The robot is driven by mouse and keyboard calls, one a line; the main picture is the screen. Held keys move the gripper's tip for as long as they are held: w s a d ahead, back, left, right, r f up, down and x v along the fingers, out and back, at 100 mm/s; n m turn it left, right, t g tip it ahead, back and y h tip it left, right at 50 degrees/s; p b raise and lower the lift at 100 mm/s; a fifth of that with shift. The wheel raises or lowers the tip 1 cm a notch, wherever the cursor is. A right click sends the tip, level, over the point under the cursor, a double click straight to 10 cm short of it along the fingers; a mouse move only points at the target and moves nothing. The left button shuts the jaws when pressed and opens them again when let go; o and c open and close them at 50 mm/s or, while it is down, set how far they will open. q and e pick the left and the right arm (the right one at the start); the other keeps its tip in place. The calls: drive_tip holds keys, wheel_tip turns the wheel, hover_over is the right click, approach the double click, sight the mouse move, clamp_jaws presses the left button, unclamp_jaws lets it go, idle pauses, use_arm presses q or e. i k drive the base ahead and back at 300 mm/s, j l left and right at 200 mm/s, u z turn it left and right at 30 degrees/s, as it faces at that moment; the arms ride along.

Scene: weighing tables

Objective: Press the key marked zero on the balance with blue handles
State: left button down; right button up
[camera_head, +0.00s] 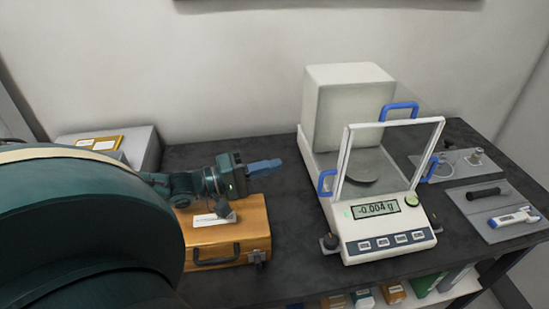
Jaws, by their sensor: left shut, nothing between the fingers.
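The balance with blue handles (310,160) stands upright on the dark table, right of the middle. Its front glass is in a white frame, and its display (375,210) reads -0.004 g. A row of several keys (390,241) runs along its front panel; their labels are too small to read. A round green button (411,200) sits right of the display. My left gripper (278,163) is shut and empty, pointing right, above the wooden case and left of the balance, apart from it. My right gripper does not show.
A wooden case (228,256) with a dark handle lies below my left gripper. A grey box (144,146) stands at the back left. Grey mats with small tools (482,223) lie right of the balance. Boxes (393,292) fill a shelf below. Bare table (295,262) shows between case and balance.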

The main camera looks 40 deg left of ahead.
sight(382, 242)
drive_tip(key=k, duration=1)
